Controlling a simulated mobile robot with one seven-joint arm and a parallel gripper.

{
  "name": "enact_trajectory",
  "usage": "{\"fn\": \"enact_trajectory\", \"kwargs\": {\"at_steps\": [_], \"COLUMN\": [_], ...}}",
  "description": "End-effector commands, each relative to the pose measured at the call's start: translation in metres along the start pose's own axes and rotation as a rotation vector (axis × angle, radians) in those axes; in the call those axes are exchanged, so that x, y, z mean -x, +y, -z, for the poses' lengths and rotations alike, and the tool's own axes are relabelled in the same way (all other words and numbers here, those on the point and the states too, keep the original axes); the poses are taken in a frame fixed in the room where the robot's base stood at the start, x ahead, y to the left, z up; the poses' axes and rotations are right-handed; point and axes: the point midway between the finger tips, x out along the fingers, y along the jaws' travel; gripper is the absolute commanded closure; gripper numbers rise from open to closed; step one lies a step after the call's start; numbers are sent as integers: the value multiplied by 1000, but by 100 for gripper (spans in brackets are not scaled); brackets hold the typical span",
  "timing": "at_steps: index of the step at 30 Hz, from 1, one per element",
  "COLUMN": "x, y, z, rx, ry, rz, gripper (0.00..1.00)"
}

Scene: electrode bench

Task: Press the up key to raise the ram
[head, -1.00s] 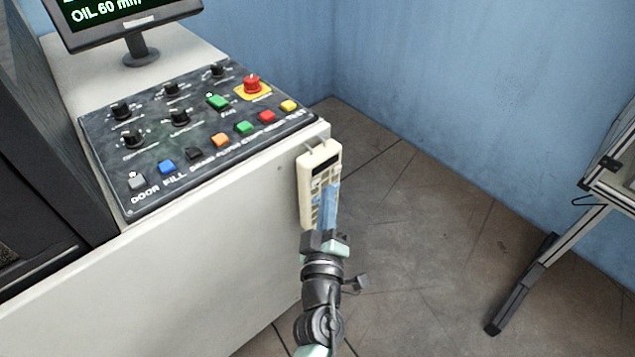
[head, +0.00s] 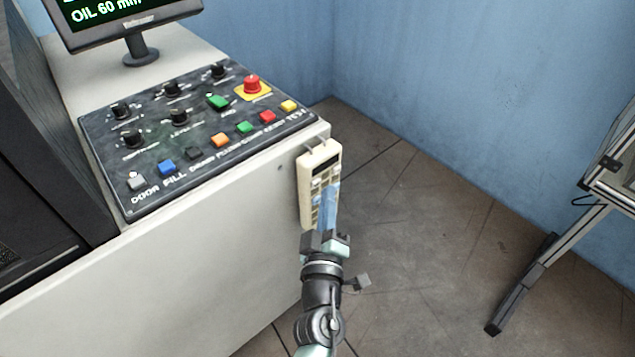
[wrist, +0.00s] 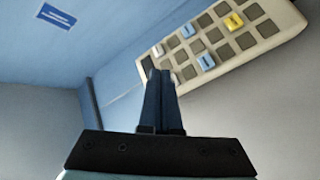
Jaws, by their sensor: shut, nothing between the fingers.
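A cream handheld keypad (head: 316,165) hangs on the right end of the machine cabinet. Its dark display shows at the top, with keys below that my gripper partly hides. In the wrist view the keypad (wrist: 262,48) lies tilted, with blue, yellow, white and grey-brown keys. I cannot read any key label, so I cannot tell which is the up key. My gripper (head: 328,188) is shut and empty, its blue fingers in front of the keypad's lower part. In the wrist view the fingertips (wrist: 160,76) are close to the keypad's near end; I cannot tell whether they touch it.
A control panel (head: 150,150) with coloured buttons, knobs and a red stop button (head: 252,85) tops the cabinet. A monitor (head: 125,18) reads "OIL 60 mm". A metal-framed table (head: 590,205) stands at the right. Open floor lies between.

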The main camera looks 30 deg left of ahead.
Motion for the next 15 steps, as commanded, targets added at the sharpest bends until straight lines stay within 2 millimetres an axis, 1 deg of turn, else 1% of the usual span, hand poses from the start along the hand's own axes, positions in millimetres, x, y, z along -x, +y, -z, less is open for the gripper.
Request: {"fn": "enact_trajectory", "kwargs": {"at_steps": [15], "x": [-3], "y": [-3], "z": [2], "rx": [0], "ry": [1], "rz": [0], "gripper": [100]}}
